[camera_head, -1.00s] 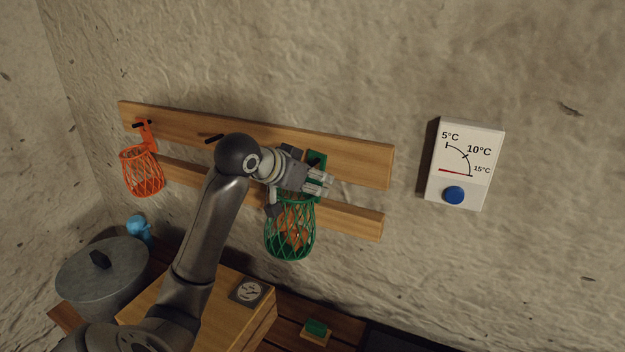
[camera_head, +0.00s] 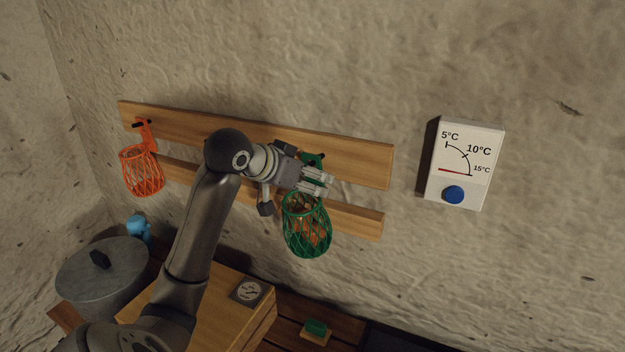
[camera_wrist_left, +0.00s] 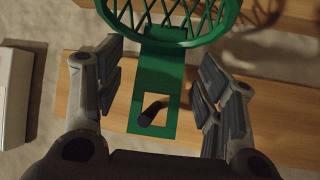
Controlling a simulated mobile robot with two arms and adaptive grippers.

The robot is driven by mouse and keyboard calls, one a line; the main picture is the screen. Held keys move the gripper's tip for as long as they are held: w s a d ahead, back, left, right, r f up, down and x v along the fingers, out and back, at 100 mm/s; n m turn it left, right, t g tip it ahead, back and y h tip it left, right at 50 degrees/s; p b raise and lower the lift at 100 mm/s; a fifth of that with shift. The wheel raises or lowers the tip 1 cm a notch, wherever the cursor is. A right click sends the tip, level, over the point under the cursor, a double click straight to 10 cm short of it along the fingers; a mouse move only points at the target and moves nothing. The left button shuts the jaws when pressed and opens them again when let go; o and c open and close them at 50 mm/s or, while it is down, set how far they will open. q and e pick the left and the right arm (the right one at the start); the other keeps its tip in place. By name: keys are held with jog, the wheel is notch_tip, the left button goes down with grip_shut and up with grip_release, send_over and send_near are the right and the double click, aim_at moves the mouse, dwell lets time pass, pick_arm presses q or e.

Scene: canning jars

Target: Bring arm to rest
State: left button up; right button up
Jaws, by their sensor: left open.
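My left gripper (camera_head: 318,181) is open at the wall rack, by the top of a green mesh basket (camera_head: 308,228). In the left wrist view its fingers (camera_wrist_left: 160,62) stand apart on either side of the basket's green hanger plate (camera_wrist_left: 152,80), with visible gaps. A black peg (camera_wrist_left: 152,113) shows through the hole in that plate. The basket hangs slightly tilted with something orange-brown inside, and my fingers cover part of its top in the head view. My right gripper is in neither view.
A red-orange basket (camera_head: 143,172) hangs at the left of the wooden rack (camera_head: 355,160). A white temperature dial (camera_head: 465,165) with a blue knob is on the wall at right. Below are a lidded grey pot (camera_head: 100,280), a blue object (camera_head: 138,228) and a wooden box (camera_head: 262,325).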

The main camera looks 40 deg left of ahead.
pick_arm(q)
jog(key=v, duration=1)
jog(key=shift+s, duration=0.1)
